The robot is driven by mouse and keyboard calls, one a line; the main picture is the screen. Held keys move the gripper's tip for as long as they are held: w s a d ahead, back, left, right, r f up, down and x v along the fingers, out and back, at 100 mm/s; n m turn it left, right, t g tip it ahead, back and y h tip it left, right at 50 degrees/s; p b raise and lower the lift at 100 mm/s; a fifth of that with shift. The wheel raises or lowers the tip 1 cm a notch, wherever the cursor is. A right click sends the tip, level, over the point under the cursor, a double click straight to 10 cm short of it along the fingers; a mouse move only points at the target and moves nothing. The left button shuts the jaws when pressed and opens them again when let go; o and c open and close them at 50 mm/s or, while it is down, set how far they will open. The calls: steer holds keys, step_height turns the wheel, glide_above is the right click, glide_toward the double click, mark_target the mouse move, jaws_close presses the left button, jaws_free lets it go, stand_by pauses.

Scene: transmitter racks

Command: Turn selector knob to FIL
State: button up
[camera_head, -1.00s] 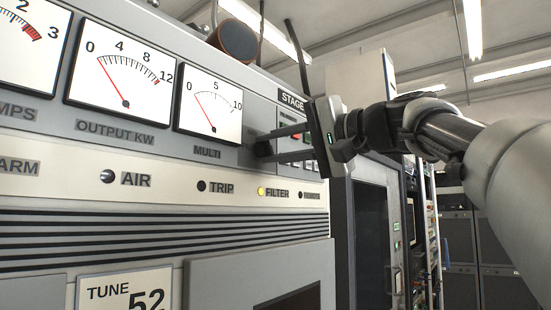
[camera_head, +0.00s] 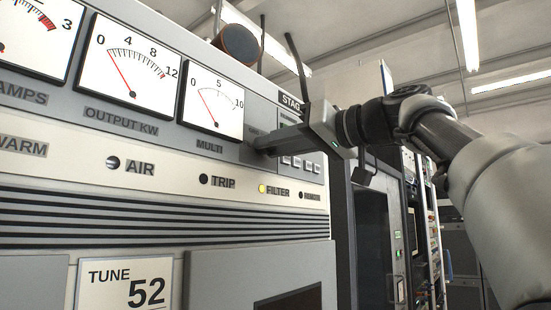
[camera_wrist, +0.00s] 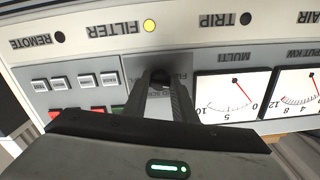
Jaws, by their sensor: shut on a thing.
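The selector knob is a small black knob (camera_wrist: 161,82) on the panel, seen in the wrist view between the fingertips and mostly covered by them. My gripper (camera_wrist: 160,76) is shut on it, with one finger on each side. In the head view my gripper (camera_head: 252,142) reaches the panel just right of the MULTI meter (camera_head: 210,102), and its fingers hide the knob. The lettering around the knob is mostly covered, so I cannot read which position it points to.
Push buttons (camera_wrist: 76,82) sit beside the knob on the same panel. Below it are the AIR, TRIP, FILTER and REMOTE lamps; the FILTER lamp (camera_head: 262,188) glows yellow. A round dark object (camera_head: 238,44) stands on top of the rack.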

steer(key=shift+f+n+b, duration=0.1)
steer(key=shift+n+b, duration=0.25)
steer(key=shift+n, duration=0.85)
steer(key=o, duration=1)
steer(key=v, duration=1.7)
steer(key=shift+s+d, duration=0.15)
steer(key=shift+d, duration=0.1)
